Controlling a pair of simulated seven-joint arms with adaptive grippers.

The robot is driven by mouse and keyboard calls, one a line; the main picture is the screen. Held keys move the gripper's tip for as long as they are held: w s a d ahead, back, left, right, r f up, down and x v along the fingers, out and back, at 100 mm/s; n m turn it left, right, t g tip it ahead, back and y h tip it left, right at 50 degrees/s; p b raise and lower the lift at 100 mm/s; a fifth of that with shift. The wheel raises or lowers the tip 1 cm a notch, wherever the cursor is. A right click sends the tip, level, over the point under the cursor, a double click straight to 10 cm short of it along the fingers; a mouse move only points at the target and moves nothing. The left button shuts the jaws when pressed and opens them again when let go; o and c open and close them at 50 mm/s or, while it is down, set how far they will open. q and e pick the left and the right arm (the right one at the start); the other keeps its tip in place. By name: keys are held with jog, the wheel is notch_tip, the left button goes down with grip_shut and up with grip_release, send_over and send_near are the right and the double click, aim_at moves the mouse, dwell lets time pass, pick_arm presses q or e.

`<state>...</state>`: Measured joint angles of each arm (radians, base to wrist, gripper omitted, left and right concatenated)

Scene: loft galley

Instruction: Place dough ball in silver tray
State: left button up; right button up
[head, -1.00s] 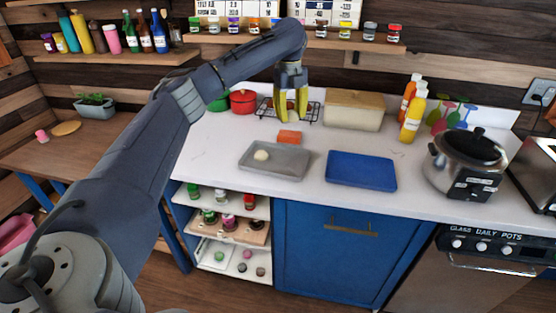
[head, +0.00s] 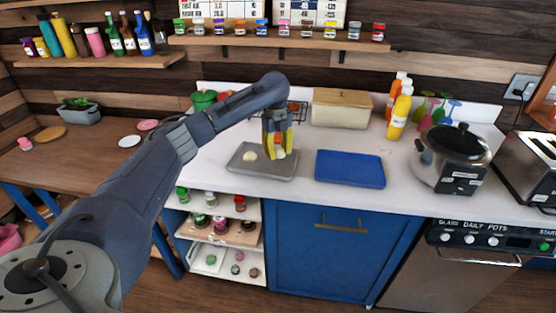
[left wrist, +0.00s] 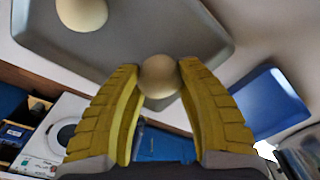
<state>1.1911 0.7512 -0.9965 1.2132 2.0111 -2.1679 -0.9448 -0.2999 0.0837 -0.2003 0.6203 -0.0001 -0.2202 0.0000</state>
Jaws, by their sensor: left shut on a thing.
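The silver tray (head: 238,165) is a shallow grey rectangle on the white counter; it also fills the top of the left wrist view (left wrist: 140,42). One pale dough ball (head: 250,156) lies in its left part, seen too in the left wrist view (left wrist: 82,12). My left gripper (head: 278,153), with yellow fingers, is over the right part of the tray. It is shut on a second dough ball (left wrist: 160,77), held between its fingertips. Whether this ball touches the tray is unclear. My right gripper is out of view.
A blue tray (head: 350,169) lies right of the silver one. Behind are a beige bin (head: 340,108), a wire rack partly hidden by my arm, and orange and yellow bottles (head: 399,114). A steel pot (head: 447,158) stands at right.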

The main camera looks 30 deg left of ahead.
aim_at(278, 164)
pick_arm(q)
jog(key=shift+f, duration=1.95)
jog(key=o, duration=1.1)
jog(key=r, duration=1.2)
jog(key=shift+a, duration=0.3)
jog(key=shift+w, duration=0.1)
